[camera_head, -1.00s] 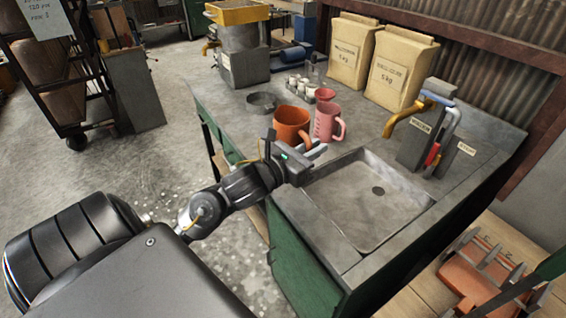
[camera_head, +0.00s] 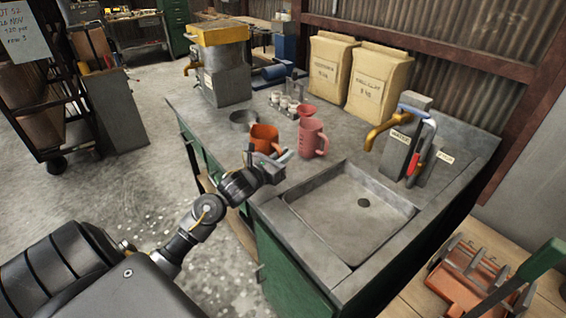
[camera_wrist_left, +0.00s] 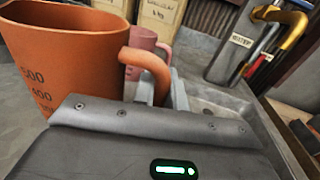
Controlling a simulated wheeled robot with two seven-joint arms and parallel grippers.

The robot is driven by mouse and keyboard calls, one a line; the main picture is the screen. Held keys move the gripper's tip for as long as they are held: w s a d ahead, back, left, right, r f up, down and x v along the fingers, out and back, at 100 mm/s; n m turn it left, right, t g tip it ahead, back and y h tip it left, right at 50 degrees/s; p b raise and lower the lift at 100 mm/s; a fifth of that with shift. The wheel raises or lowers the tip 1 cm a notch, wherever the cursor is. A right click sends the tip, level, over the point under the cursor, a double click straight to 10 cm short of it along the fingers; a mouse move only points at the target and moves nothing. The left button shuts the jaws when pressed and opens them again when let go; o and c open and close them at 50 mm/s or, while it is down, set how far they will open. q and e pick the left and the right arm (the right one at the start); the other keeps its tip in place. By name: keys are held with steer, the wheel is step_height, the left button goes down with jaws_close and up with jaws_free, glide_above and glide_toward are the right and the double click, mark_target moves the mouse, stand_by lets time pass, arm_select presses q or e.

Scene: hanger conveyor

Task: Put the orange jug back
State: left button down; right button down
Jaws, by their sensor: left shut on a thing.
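The orange jug (camera_head: 264,138) is upright at the worktop, left of the sink; I cannot tell whether its base touches the surface. In the left wrist view the orange jug (camera_wrist_left: 62,58) fills the upper left, with dark volume marks on its side and its handle toward the right. My left gripper (camera_head: 268,160) is shut on the jug's handle; its fingers (camera_wrist_left: 160,92) show at the handle in the left wrist view. A pink jug (camera_head: 312,138) stands just right of the orange one. My right gripper is not in view.
A grey sink (camera_head: 350,212) lies to the right, with a tap block (camera_head: 408,135) behind it. A round grey ring (camera_head: 243,119) and small jars (camera_head: 283,103) stand behind the jugs. Two paper sacks (camera_head: 378,85) stand at the back. A metal urn (camera_head: 222,75) is at the far left end.

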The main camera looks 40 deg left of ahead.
arm_select(q)
steer(key=f, duration=0.2)
steer(key=w+a+f+p, duration=0.1)
steer(key=shift+f, duration=0.8)
steer(key=shift+f, duration=0.1)
steer(key=c, duration=1.8)
jaws_free()
steer(key=shift+f, duration=0.1)
steer(key=shift+c, duration=0.2)
steer(key=o, duration=0.4)
